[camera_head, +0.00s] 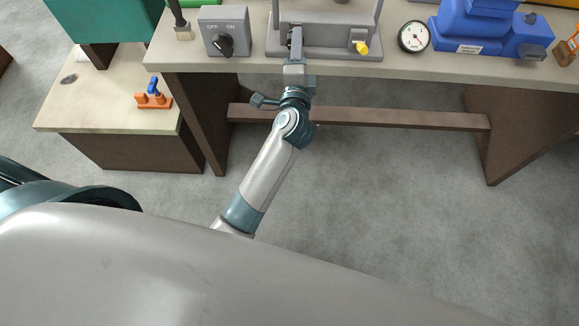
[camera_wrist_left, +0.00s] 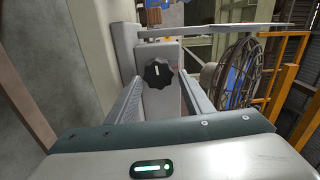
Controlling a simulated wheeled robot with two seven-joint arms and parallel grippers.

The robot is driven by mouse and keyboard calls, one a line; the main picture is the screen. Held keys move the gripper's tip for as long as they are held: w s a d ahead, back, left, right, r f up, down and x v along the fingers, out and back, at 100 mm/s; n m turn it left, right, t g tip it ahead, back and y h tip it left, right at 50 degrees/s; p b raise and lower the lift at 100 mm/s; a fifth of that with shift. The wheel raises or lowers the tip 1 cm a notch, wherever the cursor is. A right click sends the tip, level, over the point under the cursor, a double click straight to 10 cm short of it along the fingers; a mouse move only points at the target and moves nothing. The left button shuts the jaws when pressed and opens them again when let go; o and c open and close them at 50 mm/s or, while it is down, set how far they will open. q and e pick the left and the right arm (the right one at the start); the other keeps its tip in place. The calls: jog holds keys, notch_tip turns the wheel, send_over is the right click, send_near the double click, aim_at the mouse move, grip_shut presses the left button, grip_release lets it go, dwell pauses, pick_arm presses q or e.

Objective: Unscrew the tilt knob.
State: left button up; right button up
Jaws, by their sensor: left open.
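The tilt knob (camera_wrist_left: 158,74) is a black, lobed knob with a small white mark, on a grey block in the left wrist view. My left gripper (camera_wrist_left: 161,88) is open, with one finger on each side of the knob in that view. I cannot tell whether the fingers touch it or how far they reach around it. In the head view my left gripper (camera_head: 295,40) is at the left front of a grey machine (camera_head: 325,43) on the bench, and hides the knob there. My right gripper is not in view.
A grey OFF/ON switch box (camera_head: 213,41) stands just left of the gripper. A yellow part (camera_head: 361,47) sits on the machine's right front. A round gauge (camera_head: 413,37) and a blue machine (camera_head: 459,28) are further right. The bench (camera_head: 380,68) front edge lies below my gripper.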

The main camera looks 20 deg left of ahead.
pick_arm(q)
jog(key=s+d+f+m+p, duration=0.15)
jog(key=s+m+p, duration=0.25)
jog(key=s+m, duration=0.4)
jog(key=s+d+r+m+p, duration=0.1)
jog(key=s+d+m+p, duration=0.2)
jog(key=s+m, duration=0.55)
jog(key=s+f+n+g+h+b, duration=0.1)
jog(key=f+n+g+h+b, duration=0.1)
jog(key=f, duration=1.2)
jog(key=s+f+n+g+h+b, duration=0.1)
jog(key=f+n+g, duration=0.3)
jog(key=f, duration=1.1)
jog(key=shift+s+a+f+n+h+b, duration=0.35)
jog(key=shift+s+n+b, duration=0.3)
jog(key=shift+n, duration=0.6)
jog(key=shift+d+r, duration=0.1)
jog(key=shift+r, duration=0.05)
